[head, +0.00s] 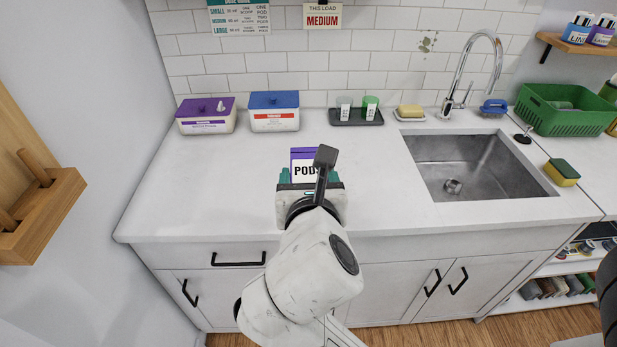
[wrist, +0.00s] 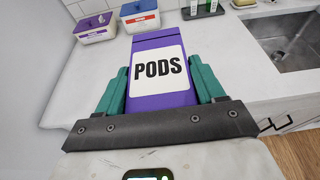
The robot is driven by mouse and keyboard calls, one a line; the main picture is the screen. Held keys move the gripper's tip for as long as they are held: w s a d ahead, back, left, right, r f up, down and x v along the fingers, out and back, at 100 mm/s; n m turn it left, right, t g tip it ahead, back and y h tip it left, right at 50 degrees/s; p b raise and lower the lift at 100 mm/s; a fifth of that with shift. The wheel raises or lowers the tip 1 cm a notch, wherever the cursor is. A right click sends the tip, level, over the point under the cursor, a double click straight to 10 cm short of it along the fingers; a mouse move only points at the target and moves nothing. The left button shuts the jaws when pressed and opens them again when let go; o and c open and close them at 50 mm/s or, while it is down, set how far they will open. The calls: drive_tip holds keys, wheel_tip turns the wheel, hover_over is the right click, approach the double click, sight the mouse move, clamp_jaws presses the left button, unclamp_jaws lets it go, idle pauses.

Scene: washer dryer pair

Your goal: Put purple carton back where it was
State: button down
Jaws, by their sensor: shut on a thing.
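The purple carton (head: 303,163) has a white label reading PODS. It is between the teal fingers of my gripper (head: 311,178), over the front middle part of the white countertop. In the wrist view the carton (wrist: 159,96) stands between the two fingers of my gripper (wrist: 160,88), which press on its sides. The carton's lower part is hidden by my gripper. I cannot tell whether its base touches the counter.
A purple-lidded box (head: 207,116) and a blue-lidded box (head: 274,112) stand at the back left. A dark tray (head: 356,118) holds two cups. A soap dish (head: 409,116), sink (head: 470,165), sponge (head: 562,172) and green basket (head: 560,112) are rightward. The left counter (head: 200,190) is clear.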

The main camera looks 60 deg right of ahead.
drive_tip(key=w+a+f+n+t+y, duration=0.2)
drive_tip(key=w+a+f+n+y, duration=0.1)
drive_tip(key=f, duration=0.5)
drive_tip(key=w+a+f+n+t+y, duration=0.1)
drive_tip(key=w+a+f+n+y, duration=0.2)
drive_tip(key=a+f, duration=0.3)
drive_tip(key=w+a+f+n+t+y, duration=0.2)
drive_tip(key=w+a+f+n+y, duration=0.1)
drive_tip(key=f, duration=0.9)
drive_tip(key=a+n+y, duration=0.1)
drive_tip(key=a+y, duration=0.1)
drive_tip(key=shift+a+f+t+y, duration=0.2)
drive_tip(key=shift+a+t+y, duration=0.1)
drive_tip(key=shift+a, duration=0.05)
drive_tip(key=shift+a, duration=0.1)
